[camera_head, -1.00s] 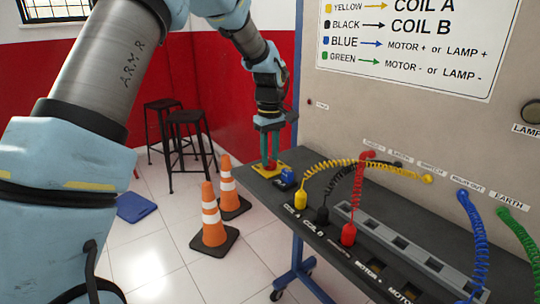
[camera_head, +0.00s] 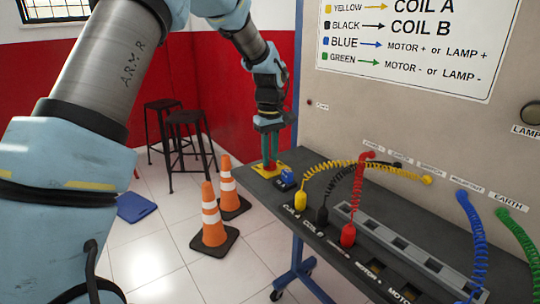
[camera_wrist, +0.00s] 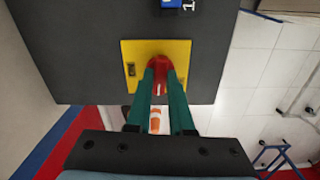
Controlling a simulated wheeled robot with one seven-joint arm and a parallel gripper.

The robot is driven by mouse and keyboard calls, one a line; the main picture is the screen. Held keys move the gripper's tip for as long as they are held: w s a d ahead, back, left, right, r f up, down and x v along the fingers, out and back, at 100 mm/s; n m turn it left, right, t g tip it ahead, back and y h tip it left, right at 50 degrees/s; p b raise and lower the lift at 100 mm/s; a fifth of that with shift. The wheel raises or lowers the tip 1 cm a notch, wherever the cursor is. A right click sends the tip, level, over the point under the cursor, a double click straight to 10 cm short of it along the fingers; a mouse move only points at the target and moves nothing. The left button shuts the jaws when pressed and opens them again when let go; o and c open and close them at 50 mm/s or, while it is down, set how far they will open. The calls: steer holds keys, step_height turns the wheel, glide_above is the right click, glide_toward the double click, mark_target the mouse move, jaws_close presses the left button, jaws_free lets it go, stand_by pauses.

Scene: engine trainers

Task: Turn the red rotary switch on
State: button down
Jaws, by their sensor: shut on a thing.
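The red rotary switch (camera_wrist: 160,62) sits on a yellow plate (camera_wrist: 179,50) in the wrist view. In the head view the yellow plate (camera_head: 258,171) lies at the far left end of the dark bench, and the red switch (camera_head: 268,165) shows only in small part. My gripper (camera_wrist: 160,72) is above the plate with its green fingers shut on the red switch, one on each side. The fingers also show in the head view (camera_head: 269,150), pointing down. The fingers hide part of the knob, and I cannot tell its exact angle.
Yellow (camera_head: 301,199), black (camera_head: 322,215) and red (camera_head: 348,235) plugs with coiled cables stand further along. The upright panel (camera_head: 400,125) rises behind. Cones (camera_head: 213,220) and stools (camera_head: 188,140) stand on the floor.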

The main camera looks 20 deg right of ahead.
steer(key=m+p, duration=0.1)
steer(key=m, duration=0.3)
steer(key=shift+r, duration=0.1)
steer(key=m+p, duration=0.1)
steer(key=m, duration=0.3)
steer(key=shift+m, duration=0.3)
steer(key=m+p, duration=0.1)
steer(key=m, duration=0.3)
steer(key=shift+m+p, duration=0.45)
steer(key=shift+m, duration=1.55)
steer(key=c, duration=0.8)
jaws_free()
